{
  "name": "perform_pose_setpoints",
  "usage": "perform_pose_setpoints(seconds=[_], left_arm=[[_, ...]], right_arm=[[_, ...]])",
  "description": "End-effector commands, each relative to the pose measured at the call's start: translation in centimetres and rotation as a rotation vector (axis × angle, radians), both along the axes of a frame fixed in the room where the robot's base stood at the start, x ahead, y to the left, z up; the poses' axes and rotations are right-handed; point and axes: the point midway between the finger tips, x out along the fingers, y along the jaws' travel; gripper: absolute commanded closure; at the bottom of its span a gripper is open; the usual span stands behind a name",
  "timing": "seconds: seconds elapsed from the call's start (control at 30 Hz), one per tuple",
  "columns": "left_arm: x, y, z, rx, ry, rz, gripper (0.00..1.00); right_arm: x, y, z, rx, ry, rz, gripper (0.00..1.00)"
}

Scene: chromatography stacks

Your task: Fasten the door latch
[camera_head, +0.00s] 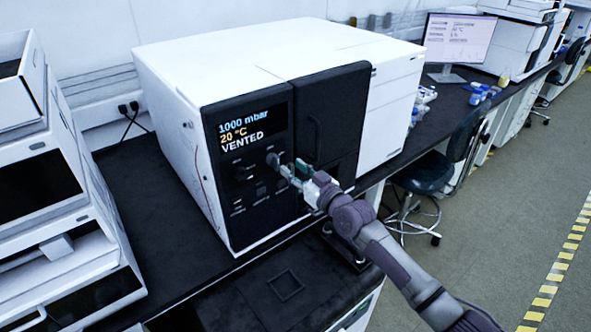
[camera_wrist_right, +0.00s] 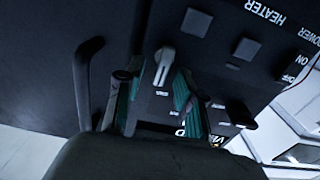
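The grey door latch lever (camera_wrist_right: 163,65) shows in the right wrist view on the black front panel, beside the door. My right gripper (camera_wrist_right: 155,88) is open, its two green-padded fingers apart on either side of the lever's line. The lever shows in the gap between them; I cannot tell whether either finger touches it. In the head view my right gripper (camera_head: 294,170) is at the panel's right edge, low beside the black door (camera_head: 335,110), and covers much of the latch area. The door looks closed. My left gripper is not in view.
The white instrument (camera_head: 260,55) has a lit display (camera_head: 245,128) reading 1000 mbar, 20 °C, VENTED. A black door handle (camera_wrist_right: 82,85) stands out left of the fingers in the wrist view. A dark knob (camera_wrist_right: 240,113) protrudes at the right. A stool (camera_head: 425,172) stands by the bench.

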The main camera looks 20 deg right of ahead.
Motion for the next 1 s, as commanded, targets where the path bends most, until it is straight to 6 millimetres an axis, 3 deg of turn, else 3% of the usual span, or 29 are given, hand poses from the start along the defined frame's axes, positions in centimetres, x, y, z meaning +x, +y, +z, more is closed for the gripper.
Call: perform_pose_setpoints(seconds=[0.2,0.43,1.0], left_arm=[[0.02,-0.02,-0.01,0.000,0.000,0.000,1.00],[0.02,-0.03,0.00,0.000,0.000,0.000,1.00],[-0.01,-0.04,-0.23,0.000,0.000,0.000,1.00]], right_arm=[[0.00,0.01,-0.02,0.000,0.000,0.000,0.64],[-0.02,0.00,-0.02,0.000,0.001,0.000,1.00],[0.03,-0.18,-0.11,0.104,0.039,0.000,1.00]])
